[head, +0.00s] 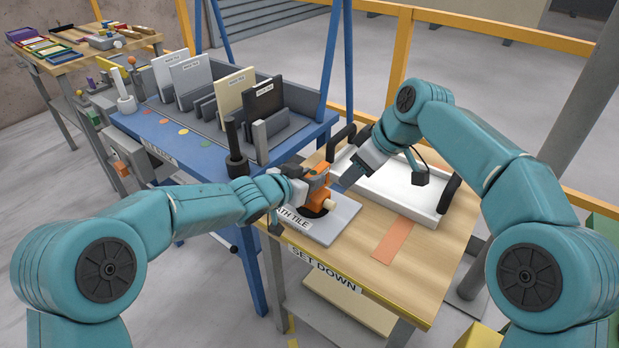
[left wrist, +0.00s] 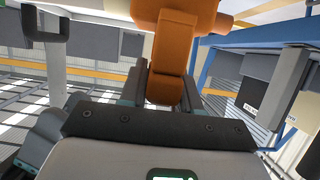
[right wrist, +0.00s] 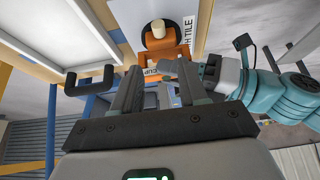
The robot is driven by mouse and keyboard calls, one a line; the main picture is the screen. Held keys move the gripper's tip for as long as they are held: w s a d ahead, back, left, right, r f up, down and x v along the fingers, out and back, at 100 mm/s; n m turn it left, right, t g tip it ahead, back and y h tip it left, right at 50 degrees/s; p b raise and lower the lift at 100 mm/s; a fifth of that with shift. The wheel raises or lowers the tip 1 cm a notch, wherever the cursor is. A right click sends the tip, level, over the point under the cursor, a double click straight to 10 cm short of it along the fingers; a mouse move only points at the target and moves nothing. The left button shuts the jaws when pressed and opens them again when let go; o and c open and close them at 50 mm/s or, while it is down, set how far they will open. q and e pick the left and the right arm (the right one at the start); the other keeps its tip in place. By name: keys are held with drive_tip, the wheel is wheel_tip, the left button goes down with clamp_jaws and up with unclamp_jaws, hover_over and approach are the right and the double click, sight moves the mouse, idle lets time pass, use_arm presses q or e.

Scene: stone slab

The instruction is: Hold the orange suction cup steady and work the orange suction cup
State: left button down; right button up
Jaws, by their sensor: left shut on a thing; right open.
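The orange suction cup (head: 316,190) stands on a grey tile (head: 343,217) marked "...ATH TILE" on the wooden set-down table. It has an orange body, a black round pad and a cream knob (head: 330,204). My left gripper (head: 297,187) is shut on the orange suction cup from the left; the left wrist view shows its orange part (left wrist: 172,60) between the fingers. My right gripper (head: 345,182) is open and empty, just right of and behind the cup. In the right wrist view the cup (right wrist: 158,50) lies beyond the open fingers, with the cream knob in sight.
A white tray (head: 390,190) with black handles stands behind on the table. An orange strip (head: 393,240) lies right of the tile. A blue rack (head: 190,145) with upright tiles, including a black one (head: 263,100), stands at the left. The table's front right is clear.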

drive_tip(key=shift+c, duration=0.3)
drive_tip(key=c, duration=0.5)
drive_tip(key=shift+s+d+f+m, duration=0.2)
drive_tip(key=shift+s+f+m, duration=0.05)
drive_tip(key=shift+m, duration=0.15)
clamp_jaws()
drive_tip(key=s+d+f+m+t+y, duration=0.3)
drive_tip(key=d+m, duration=0.6)
drive_tip(key=m, duration=0.8)
drive_tip(key=s+f+y, duration=0.2)
drive_tip(key=s+f, duration=0.1)
drive_tip(key=shift+t, duration=0.3)
